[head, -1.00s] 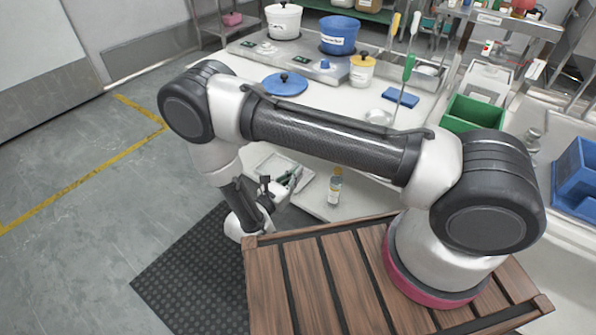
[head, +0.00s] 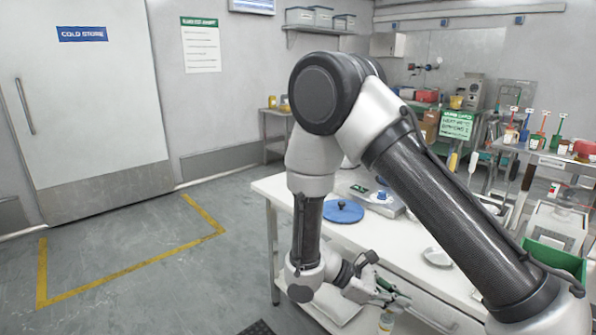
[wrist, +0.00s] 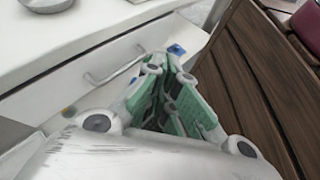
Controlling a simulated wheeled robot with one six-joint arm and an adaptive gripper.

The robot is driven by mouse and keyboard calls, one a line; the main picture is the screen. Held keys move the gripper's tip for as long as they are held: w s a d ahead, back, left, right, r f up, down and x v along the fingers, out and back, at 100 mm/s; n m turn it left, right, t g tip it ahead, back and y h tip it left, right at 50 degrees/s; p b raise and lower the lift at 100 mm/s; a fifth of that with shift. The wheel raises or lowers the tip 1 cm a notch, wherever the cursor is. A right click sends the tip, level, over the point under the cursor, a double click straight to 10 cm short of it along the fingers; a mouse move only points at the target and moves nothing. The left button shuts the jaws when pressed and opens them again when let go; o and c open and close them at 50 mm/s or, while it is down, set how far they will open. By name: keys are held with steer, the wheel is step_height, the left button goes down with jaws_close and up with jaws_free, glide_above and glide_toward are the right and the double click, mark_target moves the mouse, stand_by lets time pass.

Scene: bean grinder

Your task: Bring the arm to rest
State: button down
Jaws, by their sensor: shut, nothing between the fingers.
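My arm is bent, with its elbow high in the head view and its forearm hanging down. My gripper (head: 392,291) is at the lower middle of the head view, beside the front of the white table. In the wrist view its green-padded fingers (wrist: 166,68) come together at the tips, shut with nothing between them. The fingers are beside a white drawer front (wrist: 90,75) with a metal handle. I cannot tell the exact gap to the drawer.
The white table (head: 272,187) carries a blue lid (head: 343,211). A small bottle (head: 387,319) shows below the gripper. A green bin (head: 556,258) is at the right. Open floor with a yellow line (head: 130,268) lies left, before the cold store door (head: 95,120).

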steer(key=s+d+r+m+t+y, duration=0.2)
steer(key=s+d+r+m+y, duration=0.1)
steer(key=r, duration=0.6)
steer(key=s+d+r+m+t+y, duration=0.2)
steer(key=s+d+r+m+y, duration=0.2)
steer(key=r+m, duration=0.3)
steer(key=s+d+r+m+t+y, duration=0.2)
steer(key=s+d+r+m+y, duration=0.2)
steer(key=r, duration=0.9)
steer(key=shift+d+m+t+y, duration=0.35)
steer(key=shift+d+y, duration=0.35)
steer(key=shift+d, duration=0.3)
